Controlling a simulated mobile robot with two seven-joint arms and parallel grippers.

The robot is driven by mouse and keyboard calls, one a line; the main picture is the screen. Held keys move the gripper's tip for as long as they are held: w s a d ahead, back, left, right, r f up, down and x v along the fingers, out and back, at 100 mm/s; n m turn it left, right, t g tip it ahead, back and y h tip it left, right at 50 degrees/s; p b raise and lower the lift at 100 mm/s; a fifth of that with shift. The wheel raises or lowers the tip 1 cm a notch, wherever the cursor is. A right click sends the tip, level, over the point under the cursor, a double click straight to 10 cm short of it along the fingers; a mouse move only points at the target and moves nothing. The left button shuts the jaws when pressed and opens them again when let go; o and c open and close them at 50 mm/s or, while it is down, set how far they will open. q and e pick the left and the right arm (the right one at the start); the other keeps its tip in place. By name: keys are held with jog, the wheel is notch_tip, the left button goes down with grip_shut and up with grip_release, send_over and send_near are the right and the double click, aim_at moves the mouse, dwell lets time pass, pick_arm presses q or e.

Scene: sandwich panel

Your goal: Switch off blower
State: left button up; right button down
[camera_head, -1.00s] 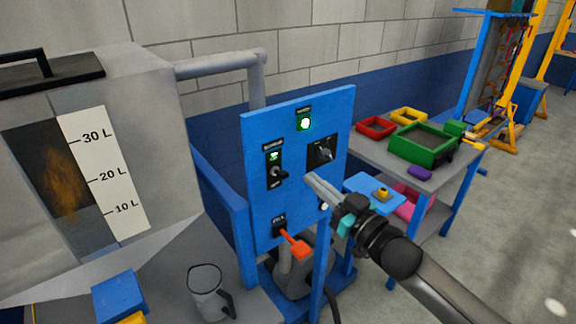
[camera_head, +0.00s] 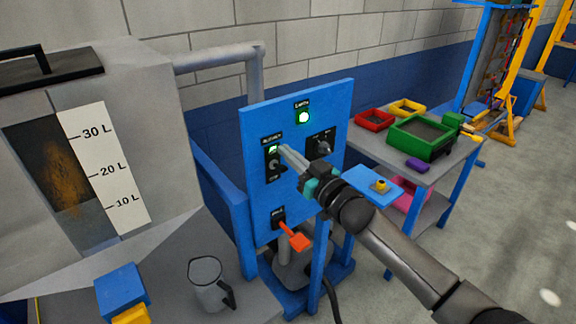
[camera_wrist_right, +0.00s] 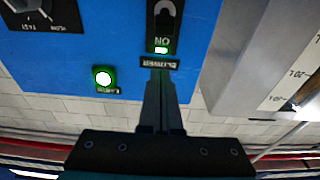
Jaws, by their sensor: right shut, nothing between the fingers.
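The blue control panel (camera_head: 265,205) stands upright in the head view. Its blower switch (camera_head: 274,165) is a dark toggle on a black plate, with a lit green indicator (camera_head: 272,149) above it. In the right wrist view the panel is upside down: the switch (camera_wrist_right: 165,18) is at the top edge, partly cut off, beside the lit indicator (camera_wrist_right: 161,50) marked ON. My right gripper (camera_head: 283,149) is shut and empty. Its tips are just beside the indicator, near the blower label (camera_wrist_right: 159,64); contact cannot be told. My left gripper is not in view.
The panel also bears a lit green lamp (camera_head: 303,117), a speed knob (camera_head: 321,146) and an orange lever (camera_head: 298,241). A tank (camera_head: 150,110) and a grey jug (camera_head: 207,283) stand left. A table with coloured bins (camera_head: 425,139) is right.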

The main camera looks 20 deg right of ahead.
aim_at(285, 171)
jog(key=shift+f, duration=1.9)
notch_tip(285, 171, down, 3)
jog(key=t+y+b, duration=0.1)
jog(key=t+b, duration=0.2)
jog(key=b, duration=1)
jog(key=shift+s+r+t, duration=0.1)
jog(key=shift+s+t, duration=0.05)
jog(key=shift+t, duration=0.25)
notch_tip(285, 171, up, 5)
jog(key=p, duration=0.5)
jog(key=f+b+v, duration=0.1)
jog(key=b+v, duration=0.1)
jog(key=v, duration=0.9)
jog(key=shift+w, duration=0.2)
jog(key=shift+r, duration=0.1)
